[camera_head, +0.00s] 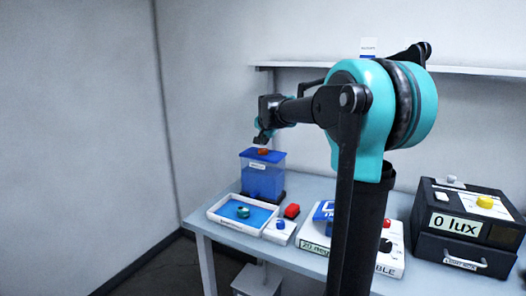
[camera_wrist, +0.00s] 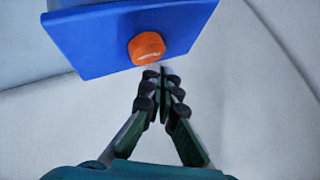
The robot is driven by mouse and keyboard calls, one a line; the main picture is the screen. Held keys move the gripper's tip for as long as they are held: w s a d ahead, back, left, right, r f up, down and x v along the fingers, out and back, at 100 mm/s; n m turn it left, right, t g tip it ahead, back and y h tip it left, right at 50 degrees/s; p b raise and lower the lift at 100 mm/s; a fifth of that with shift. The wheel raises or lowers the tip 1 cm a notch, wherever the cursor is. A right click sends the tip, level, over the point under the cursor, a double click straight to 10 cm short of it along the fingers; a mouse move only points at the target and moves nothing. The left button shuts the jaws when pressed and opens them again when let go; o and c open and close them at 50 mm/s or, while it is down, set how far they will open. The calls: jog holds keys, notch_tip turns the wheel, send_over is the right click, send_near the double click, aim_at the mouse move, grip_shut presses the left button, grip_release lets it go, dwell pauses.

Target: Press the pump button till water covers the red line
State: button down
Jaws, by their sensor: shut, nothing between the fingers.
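An orange round button (camera_head: 263,151) sits on the blue lid of a clear-walled tank (camera_head: 264,179) at the back left of the table. In the wrist view the orange button (camera_wrist: 147,48) stands out from the blue lid (camera_wrist: 95,45). My gripper (camera_head: 262,138) is just above the button in the head view. In the wrist view my gripper (camera_wrist: 163,76) has its fingers shut together and empty, with the tips beside the button's lower edge. I cannot tell whether they touch it. A white tray (camera_head: 213,214) with a blue inside stands in front of the tank. I cannot make out a red line.
A teal round thing (camera_head: 242,212) is in the tray. A black device reading "0 lux" (camera_head: 457,225) is at right. A shelf (camera_head: 305,65) runs along the wall.

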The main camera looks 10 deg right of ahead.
aim_at(263, 150)
jog(key=shift+r, duration=2.45)
jog(key=shift+s, duration=0.1)
